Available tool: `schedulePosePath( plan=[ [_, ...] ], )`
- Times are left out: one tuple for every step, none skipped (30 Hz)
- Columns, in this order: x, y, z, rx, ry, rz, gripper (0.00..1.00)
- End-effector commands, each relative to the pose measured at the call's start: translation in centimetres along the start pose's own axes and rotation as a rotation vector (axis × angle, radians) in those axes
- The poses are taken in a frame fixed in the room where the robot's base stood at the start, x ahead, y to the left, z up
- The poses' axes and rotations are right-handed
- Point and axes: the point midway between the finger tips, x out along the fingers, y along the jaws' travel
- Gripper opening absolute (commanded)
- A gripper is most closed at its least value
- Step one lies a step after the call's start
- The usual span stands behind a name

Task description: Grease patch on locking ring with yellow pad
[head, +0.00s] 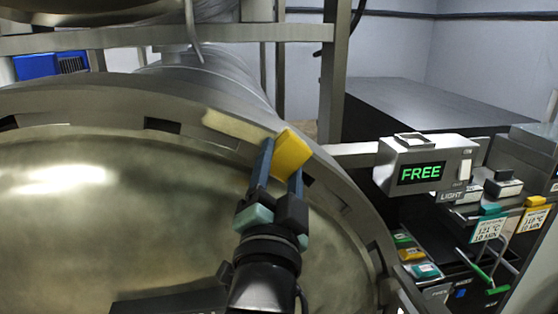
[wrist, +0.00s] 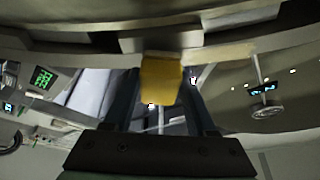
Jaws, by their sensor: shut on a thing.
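The yellow pad (head: 293,152) is held between the fingertips of my gripper (head: 281,163), which is shut on it. The locking ring (head: 90,104) curves around the large domed door (head: 150,210). A pale cream grease patch (head: 238,127) lies on the ring's upper right, just left of the pad. The pad is at the right end of the patch; I cannot tell whether it touches the ring. In the wrist view the pad (wrist: 160,82) sits centrally between the fingers, its upper edge close under the ring (wrist: 150,40). Some of the patch may be hidden behind the pad.
A control box (head: 426,162) reading FREE stands right of the ring. Below it are several labelled, coloured items on a rack (head: 470,250). A metal post (head: 332,75) rises behind the pad. A dark flat-topped cabinet (head: 425,110) stands at the back right.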

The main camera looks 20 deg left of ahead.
Motion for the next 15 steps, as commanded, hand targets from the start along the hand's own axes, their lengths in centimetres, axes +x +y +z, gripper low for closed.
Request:
schedulePosePath(
  plan=[
    [-0.5, 0.0, -0.3, 0.000, 0.002, 0.000, 0.12],
    [-0.8, 0.0, -0.4, -0.001, 0.002, 0.000, 0.12],
    [-1.2, 0.0, -0.5, -0.001, 0.002, 0.000, 0.12],
    [-1.5, 0.0, -0.7, 0.000, 0.002, -0.001, 0.12],
    [-1.8, 0.0, -0.8, 0.000, 0.002, 0.000, 0.12],
    [-2.1, 0.0, -0.9, 0.001, 0.001, 0.000, 0.12],
    [-2.4, 0.0, -1.0, 0.001, 0.001, 0.000, 0.12],
    [-2.7, 0.0, -1.1, 0.000, 0.001, 0.000, 0.12],
    [-3.1, 0.0, -1.3, -0.001, 0.002, 0.000, 0.12],
    [-3.3, 0.0, -1.4, -0.001, 0.002, 0.000, 0.12],
    [-3.6, 0.0, -1.6, -0.001, 0.003, 0.000, 0.12],
    [-3.9, 0.0, -1.7, -0.001, 0.003, -0.001, 0.12],
    [-4.1, 0.0, -1.7, 0.000, 0.002, -0.001, 0.12],
    [-4.2, 0.0, -1.8, 0.000, 0.001, 0.000, 0.12],
    [-4.4, 0.0, -1.8, 0.000, 0.001, -0.001, 0.12]
  ],
)
